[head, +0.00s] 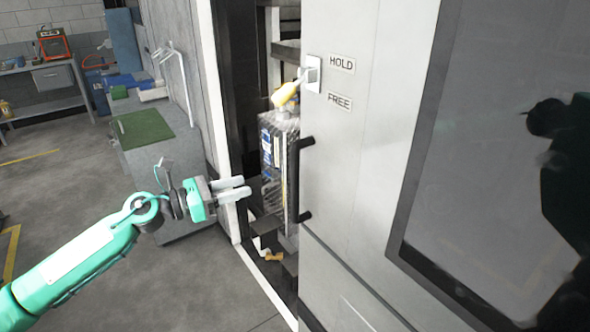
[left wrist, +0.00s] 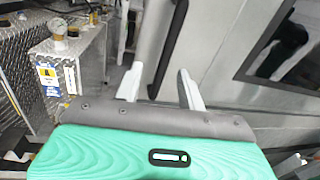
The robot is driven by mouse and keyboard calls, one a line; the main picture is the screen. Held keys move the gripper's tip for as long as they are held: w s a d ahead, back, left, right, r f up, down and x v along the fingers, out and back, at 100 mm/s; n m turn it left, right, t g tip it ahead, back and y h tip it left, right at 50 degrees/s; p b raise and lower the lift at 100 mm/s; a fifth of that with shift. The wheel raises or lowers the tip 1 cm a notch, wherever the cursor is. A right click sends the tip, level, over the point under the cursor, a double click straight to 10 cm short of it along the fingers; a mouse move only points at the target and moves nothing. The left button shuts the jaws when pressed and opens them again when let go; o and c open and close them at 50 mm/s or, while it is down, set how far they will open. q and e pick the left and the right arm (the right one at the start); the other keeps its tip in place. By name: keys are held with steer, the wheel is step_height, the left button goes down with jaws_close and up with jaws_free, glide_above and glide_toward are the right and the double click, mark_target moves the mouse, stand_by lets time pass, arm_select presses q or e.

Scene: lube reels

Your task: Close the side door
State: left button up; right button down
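The side door (head: 370,150) is a light grey panel with a dark window (head: 480,150). A black vertical bar handle (head: 304,180) is on its left edge. A dark gap to the left of that edge shows the machine's inside, so the door stands open. My left gripper (head: 236,188) points at the gap from the left, apart from the handle. In the left wrist view its fingers (left wrist: 160,87) are spread and empty. The handle (left wrist: 163,48) shows beyond and between them. My right gripper is not in view.
A metal tank (head: 280,165) stands inside the gap. A switch (head: 312,74) with HOLD and FREE labels is above the handle. A grey cabinet with a green top (head: 142,128) is behind my left arm. A workbench (head: 45,95) is at the far left. Floor is clear around my left arm.

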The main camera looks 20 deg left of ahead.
mark_target(295, 172)
arm_select(q)
steer(key=shift+m+g, duration=0.3)
steer(key=shift+m, duration=0.5)
steer(key=p+x, duration=0.2)
steer(key=x, duration=0.2)
steer(key=r+p+x, duration=0.1)
steer(key=p+x, duration=0.2)
steer(key=x, duration=0.2)
steer(key=s+d+p+x, duration=0.1)
steer(key=p+x, duration=0.1)
steer(key=x, duration=0.3)
steer(key=shift+s+r, duration=0.1)
steer(key=shift+r, duration=0.2)
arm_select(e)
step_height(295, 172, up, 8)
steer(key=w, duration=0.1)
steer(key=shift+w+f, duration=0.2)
arm_select(q)
steer(key=shift+c, duration=0.7)
jaws_close()
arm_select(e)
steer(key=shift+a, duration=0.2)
